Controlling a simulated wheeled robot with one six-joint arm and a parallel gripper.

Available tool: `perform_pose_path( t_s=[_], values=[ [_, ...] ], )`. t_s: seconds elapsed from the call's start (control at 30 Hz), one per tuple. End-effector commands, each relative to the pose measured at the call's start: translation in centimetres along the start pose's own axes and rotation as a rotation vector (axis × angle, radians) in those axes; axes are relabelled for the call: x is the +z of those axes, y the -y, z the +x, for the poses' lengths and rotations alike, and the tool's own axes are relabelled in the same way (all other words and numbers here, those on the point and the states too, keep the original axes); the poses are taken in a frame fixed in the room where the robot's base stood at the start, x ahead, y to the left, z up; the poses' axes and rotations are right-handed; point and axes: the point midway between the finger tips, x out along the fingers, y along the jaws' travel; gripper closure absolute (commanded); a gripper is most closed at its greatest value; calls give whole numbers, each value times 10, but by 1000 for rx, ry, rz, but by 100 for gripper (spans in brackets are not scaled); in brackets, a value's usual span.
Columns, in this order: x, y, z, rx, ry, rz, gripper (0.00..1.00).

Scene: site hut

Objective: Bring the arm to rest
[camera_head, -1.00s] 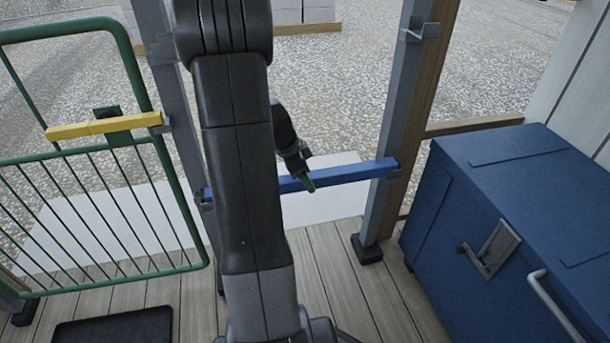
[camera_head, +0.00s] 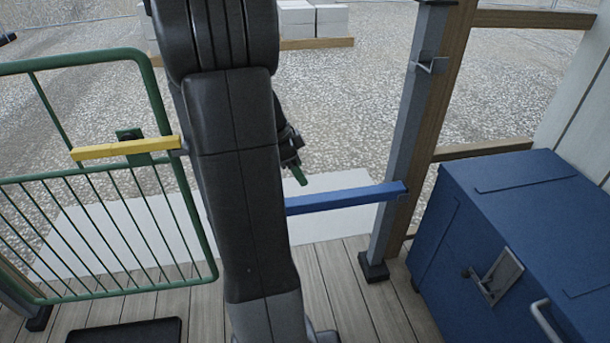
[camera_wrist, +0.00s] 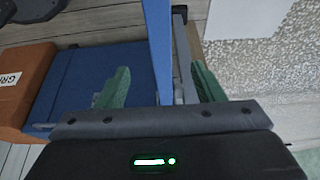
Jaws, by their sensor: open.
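My gripper (camera_head: 300,174) shows only in part in the head view, just right of my dark arm, with a green fingertip pointing down. In the wrist view, its two green fingers (camera_wrist: 163,88) stand apart with nothing held between them. A blue bar (camera_head: 350,198) lies across the opening at the right post, with its left part hidden behind my arm. My fingertip appears just above the bar in the head view. In the wrist view the blue bar (camera_wrist: 159,45) runs between the fingers in the picture; its distance from them is unclear.
A green gate (camera_head: 100,228) with a yellow bar (camera_head: 125,148) stands left. The grey post (camera_head: 408,120) and the blue chest (camera_head: 520,215) stand right. An orange box (camera_wrist: 22,90) shows in the wrist view. Gravel lies open beyond the white slab (camera_head: 335,228).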

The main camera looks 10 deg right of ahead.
Motion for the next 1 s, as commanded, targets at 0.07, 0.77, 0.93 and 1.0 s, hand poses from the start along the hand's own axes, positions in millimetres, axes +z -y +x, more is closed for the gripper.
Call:
perform_pose_path(
  t_s=[0.07, 0.77, 0.93, 1.0],
  values=[
    [0, 0, -9, -2, 0, -1, 38],
    [1, -1, 15, 4, 0, 0, 38],
    [1, -1, 50, 5, 0, 1, 38],
    [1, -1, 63, 5, 0, 1, 38]
  ],
)
